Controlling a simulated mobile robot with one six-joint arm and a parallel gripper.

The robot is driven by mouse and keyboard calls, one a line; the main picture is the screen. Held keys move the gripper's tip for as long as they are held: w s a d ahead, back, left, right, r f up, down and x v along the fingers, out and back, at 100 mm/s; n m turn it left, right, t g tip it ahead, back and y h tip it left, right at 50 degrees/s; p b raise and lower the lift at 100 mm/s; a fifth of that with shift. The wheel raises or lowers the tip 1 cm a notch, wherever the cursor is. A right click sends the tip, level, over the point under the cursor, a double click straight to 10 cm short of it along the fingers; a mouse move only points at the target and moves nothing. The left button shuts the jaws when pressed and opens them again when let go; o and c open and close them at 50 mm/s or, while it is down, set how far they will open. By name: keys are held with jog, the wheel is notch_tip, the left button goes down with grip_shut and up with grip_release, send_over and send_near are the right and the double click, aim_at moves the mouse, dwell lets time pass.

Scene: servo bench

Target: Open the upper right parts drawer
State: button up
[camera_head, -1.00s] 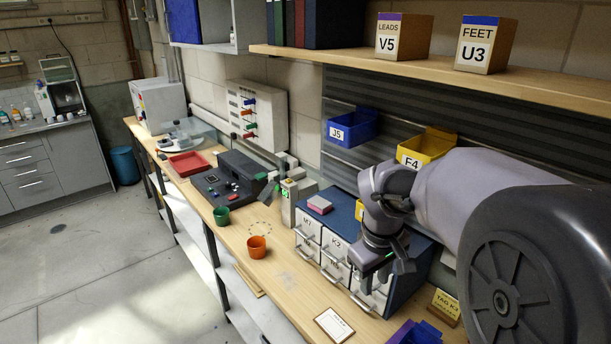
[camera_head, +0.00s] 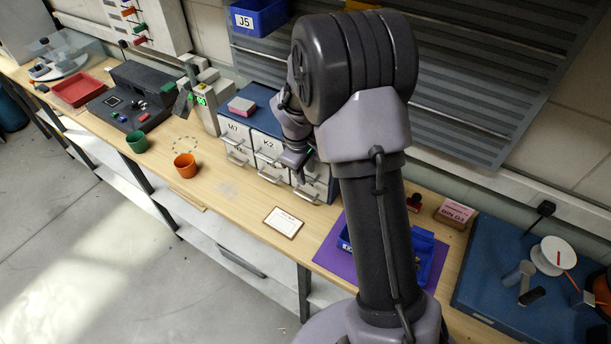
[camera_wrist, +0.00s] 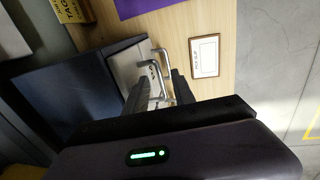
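The parts cabinet (camera_head: 262,100) is a blue case with white-fronted drawers on the bench, some labelled M7 and K2. Its right column is partly hidden by my gripper in the head view. The upper right drawer (camera_head: 321,168) shows only in part there. My gripper (camera_head: 299,168) is in front of that column, pointing down at it. In the wrist view my gripper's two dark fingers (camera_wrist: 157,95) are apart, with a silver handle (camera_wrist: 165,62) close by and between them. I cannot tell whether they touch it. The white drawer front (camera_wrist: 129,66) lies flush beside the cabinet's dark top.
A pink-topped block (camera_head: 241,106) lies on the cabinet. A framed card (camera_head: 284,222) lies on the bench in front. A purple mat (camera_head: 329,259) with a blue bin is to the right. Orange (camera_head: 185,165) and green (camera_head: 137,142) cups stand left. The bench before the drawers is mostly clear.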

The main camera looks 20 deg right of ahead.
jog(key=shift+w+d+f, duration=0.1)
jog(key=shift+w+f, duration=0.05)
jog(key=shift+f, duration=0.65)
grip_shut()
dwell(0.9)
